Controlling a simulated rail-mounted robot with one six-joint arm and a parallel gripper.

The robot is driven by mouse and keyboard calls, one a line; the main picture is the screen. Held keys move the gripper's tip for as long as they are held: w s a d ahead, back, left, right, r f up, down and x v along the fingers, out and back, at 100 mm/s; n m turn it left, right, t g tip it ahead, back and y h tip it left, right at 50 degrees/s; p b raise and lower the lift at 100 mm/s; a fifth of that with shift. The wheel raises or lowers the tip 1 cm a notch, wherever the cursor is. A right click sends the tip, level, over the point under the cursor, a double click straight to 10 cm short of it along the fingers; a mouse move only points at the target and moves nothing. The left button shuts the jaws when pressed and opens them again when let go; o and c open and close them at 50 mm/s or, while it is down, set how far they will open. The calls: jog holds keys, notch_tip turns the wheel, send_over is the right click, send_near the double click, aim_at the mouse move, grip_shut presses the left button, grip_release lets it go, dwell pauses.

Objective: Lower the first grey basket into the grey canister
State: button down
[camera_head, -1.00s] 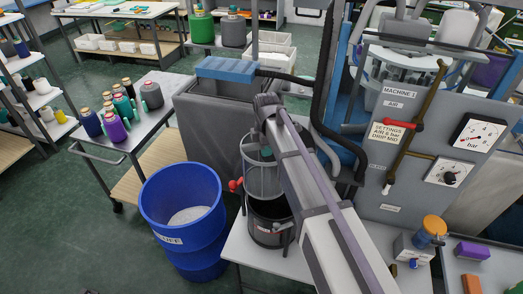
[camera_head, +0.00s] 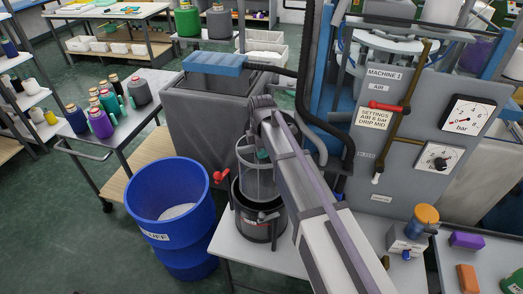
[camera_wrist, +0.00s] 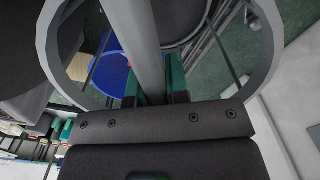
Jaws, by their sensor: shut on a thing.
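The grey basket (camera_head: 256,178) is an open cage with rings and thin bars, held upright at the end of my arm in the head view. My gripper (camera_wrist: 155,92) is shut on the basket's grey central post, with green fingertips on either side of it. The basket's wide ring (camera_wrist: 262,60) surrounds the post in the wrist view. The grey canister (camera_head: 262,231), dark inside, stands on the pale table under the basket. The basket's lower end overlaps the canister's mouth; I cannot tell how far it is inside.
A red-handled valve (camera_head: 219,177) is close to the canister's left. A blue bin (camera_head: 172,222) stands left of the table. A grey tank (camera_head: 208,110) is behind, and the machine panel (camera_head: 410,135) is to the right. A trolley with yarn cones (camera_head: 101,123) stands at left.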

notch_tip(320, 180, down, 23)
jog(key=b, duration=2.2)
jog(key=shift+c, duration=2.2)
grip_release()
notch_tip(320, 180, up, 9)
jog(key=p, duration=0.9)
